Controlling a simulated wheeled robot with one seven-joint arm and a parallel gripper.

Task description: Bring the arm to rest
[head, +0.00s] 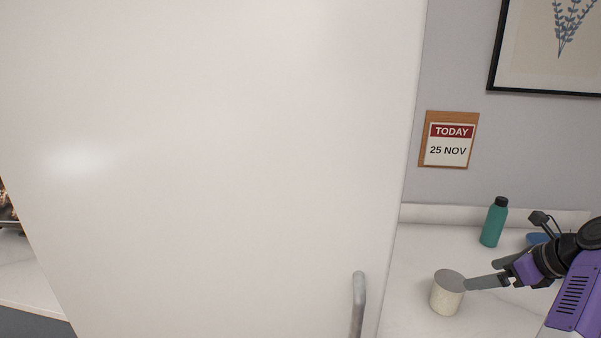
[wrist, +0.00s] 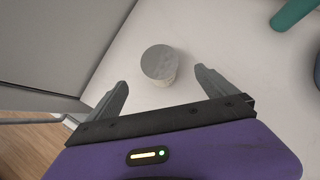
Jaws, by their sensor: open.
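My gripper (wrist: 160,92) is open in the wrist view, with its two grey fingers spread apart and nothing held between them. In the head view my gripper (head: 484,273) is at the lower right, above the white counter. A cream canister with a grey lid (head: 446,293) stands upright on the counter beside the fingertips. In the wrist view the canister (wrist: 159,65) lies just ahead of the gap between the fingers. I cannot tell whether a finger touches it.
A large white door (head: 220,150) with a grey handle (head: 358,302) fills the left and middle. A teal bottle (head: 494,224) and a partly hidden blue item (head: 537,239) stand at the back of the counter (head: 410,265). A date card (head: 448,140) hangs on the wall.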

